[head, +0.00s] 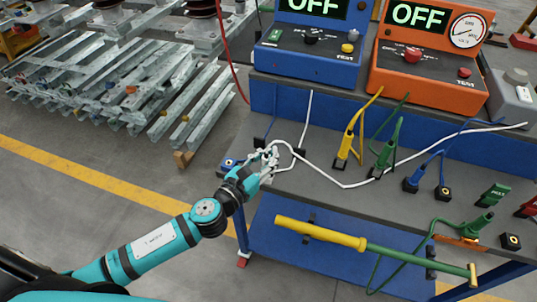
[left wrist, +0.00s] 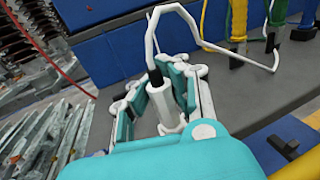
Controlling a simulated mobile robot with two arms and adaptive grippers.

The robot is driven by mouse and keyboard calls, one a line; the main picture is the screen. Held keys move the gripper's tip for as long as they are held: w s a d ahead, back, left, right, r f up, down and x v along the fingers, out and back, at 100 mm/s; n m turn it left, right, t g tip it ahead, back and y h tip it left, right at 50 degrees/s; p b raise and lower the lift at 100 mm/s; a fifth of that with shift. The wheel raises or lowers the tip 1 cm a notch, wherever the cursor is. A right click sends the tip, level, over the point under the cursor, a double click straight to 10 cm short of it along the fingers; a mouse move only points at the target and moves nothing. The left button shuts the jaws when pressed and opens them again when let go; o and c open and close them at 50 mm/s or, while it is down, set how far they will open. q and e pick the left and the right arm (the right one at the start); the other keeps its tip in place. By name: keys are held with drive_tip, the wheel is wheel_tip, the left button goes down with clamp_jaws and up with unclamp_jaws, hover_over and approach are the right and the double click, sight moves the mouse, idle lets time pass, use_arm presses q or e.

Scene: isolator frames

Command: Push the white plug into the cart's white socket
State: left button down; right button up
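My left gripper (head: 266,160) is at the left end of the cart's grey top (head: 325,172). In the left wrist view my left gripper (left wrist: 155,92) has its teal pads on either side of the white plug (left wrist: 162,105) and looks shut on it. The plug's grey-black end points away from the palm, and its white cord (left wrist: 172,8) loops up and then right. The cord (head: 320,172) runs on across the cart top in the head view. The fingers mostly hide the plug in the head view. I cannot make out the white socket. My right gripper is not in view.
Yellow (head: 345,148) and green (head: 388,150) plugs stand right of the gripper, with a blue plug (head: 412,182) further right. Blue (head: 308,62) and orange (head: 425,75) test boxes stand behind. A yellow-and-green rod (head: 375,248) crosses the cart's front. Metal beams (head: 150,90) lie at left.

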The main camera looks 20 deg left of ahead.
use_arm(q)
drive_tip(key=shift+f, duration=0.25)
drive_tip(key=c, duration=1.3)
unclamp_jaws()
drive_tip(key=v, duration=1.2)
